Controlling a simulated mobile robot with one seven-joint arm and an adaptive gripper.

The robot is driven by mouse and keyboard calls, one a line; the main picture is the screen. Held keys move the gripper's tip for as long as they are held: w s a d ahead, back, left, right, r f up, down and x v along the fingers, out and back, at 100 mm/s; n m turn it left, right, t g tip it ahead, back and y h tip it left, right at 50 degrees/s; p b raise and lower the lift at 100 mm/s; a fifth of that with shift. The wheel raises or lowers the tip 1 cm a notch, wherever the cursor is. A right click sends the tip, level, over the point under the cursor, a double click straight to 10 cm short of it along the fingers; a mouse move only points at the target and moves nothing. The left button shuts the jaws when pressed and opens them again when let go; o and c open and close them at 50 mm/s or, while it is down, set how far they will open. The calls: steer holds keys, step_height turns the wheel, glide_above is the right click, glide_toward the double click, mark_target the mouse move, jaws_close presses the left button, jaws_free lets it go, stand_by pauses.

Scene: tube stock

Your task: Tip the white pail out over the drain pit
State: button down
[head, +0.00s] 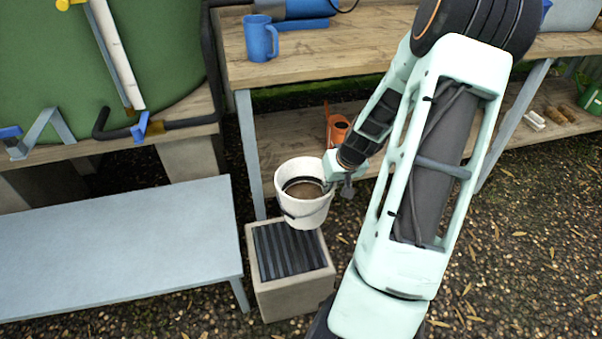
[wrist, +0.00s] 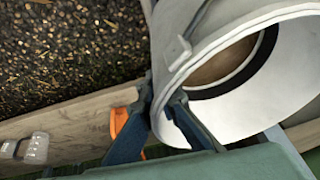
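The white pail (head: 305,212) is in the middle of the head view, roughly upright, with its open mouth up and a brown surface inside. I cannot tell whether that is liquid or the bottom. My gripper (head: 334,184) is at the pail's right side. In the wrist view my gripper's (wrist: 163,98) two dark fingers sit on either side of the wall of the pail (wrist: 270,112) at its rim. The drain pit (head: 292,299), a pale block with a dark slatted grate (head: 285,250), lies just below the pail, which covers its back edge.
A grey bench (head: 110,250) stands left of the pit. A wooden shelf table (head: 320,55) behind bears a blue mug (head: 260,40). An orange watering can (head: 337,128) is on its lower shelf, close behind the pail. Gravel ground to the right is open.

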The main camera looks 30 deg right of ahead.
steer(key=s+d+f+b, duration=0.1)
steer(key=s+d+f, duration=0.2)
steer(key=f, duration=0.2)
steer(key=shift+d+f, duration=0.15)
steer(key=shift+d, duration=0.2)
steer(key=shift+h, duration=0.3)
steer(key=shift+d+r+g+h, duration=0.15)
steer(key=shift+r+g+h, duration=0.25)
steer(key=shift+r+h, duration=0.6)
steer(key=shift+f, duration=0.1)
steer(key=shift+d+r+n+h+p, duration=0.2)
steer(key=shift+r+n+h+p, duration=0.15)
steer(key=shift+r+h, duration=0.6)
steer(key=shift+s+d+g+h+p, duration=0.1)
steer(key=shift+g+h+p, duration=0.2)
steer(key=shift+h+p, duration=0.4)
